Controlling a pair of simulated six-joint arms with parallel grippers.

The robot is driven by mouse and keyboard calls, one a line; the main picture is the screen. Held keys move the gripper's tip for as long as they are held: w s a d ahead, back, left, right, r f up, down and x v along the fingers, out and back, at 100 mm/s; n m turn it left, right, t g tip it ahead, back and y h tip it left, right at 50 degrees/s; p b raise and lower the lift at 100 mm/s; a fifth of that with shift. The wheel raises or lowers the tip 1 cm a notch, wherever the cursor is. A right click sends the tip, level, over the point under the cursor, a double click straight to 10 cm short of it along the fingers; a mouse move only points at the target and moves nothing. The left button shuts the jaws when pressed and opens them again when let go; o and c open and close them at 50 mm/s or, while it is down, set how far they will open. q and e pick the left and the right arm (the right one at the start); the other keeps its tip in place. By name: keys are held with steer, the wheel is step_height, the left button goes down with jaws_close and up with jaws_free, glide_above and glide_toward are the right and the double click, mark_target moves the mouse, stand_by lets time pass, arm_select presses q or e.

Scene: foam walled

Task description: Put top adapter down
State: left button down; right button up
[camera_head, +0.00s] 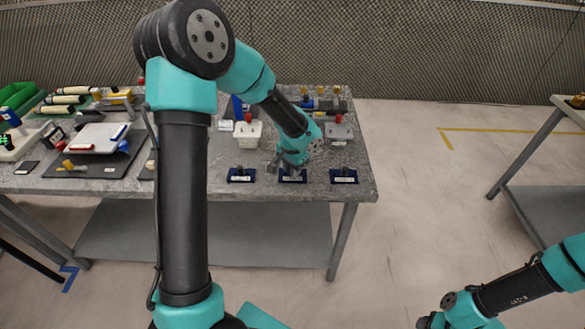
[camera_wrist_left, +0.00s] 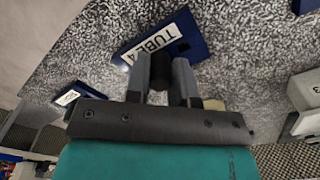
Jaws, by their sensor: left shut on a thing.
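My left gripper (camera_head: 291,172) is low over the middle of three blue holders (camera_head: 292,179) at the table's front edge. In the left wrist view, my left gripper (camera_wrist_left: 162,70) is shut on a dark, round-ended piece (camera_wrist_left: 160,70), seemingly the top adapter. The fingers hide most of it. Its tip is at a blue holder (camera_wrist_left: 182,38) with a white label reading "TUBE" and a numeral; I cannot tell whether they touch. My right gripper (camera_head: 428,321) is partly cut off at the bottom edge, away from the table, and its jaws are unclear.
Blue holders stand left (camera_head: 241,175) and right (camera_head: 344,176) of the middle one. Behind are a white box with a red knob (camera_head: 248,133) and a grey box (camera_head: 339,132). A white tray (camera_head: 97,138) and tools lie left on the grey table (camera_head: 215,187).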

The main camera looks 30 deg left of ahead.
arm_select(q)
steer(key=c, duration=1)
jaws_free()
steer(key=shift+f, duration=0.1)
step_height(320, 180, up, 12)
steer(key=shift+r, duration=0.15)
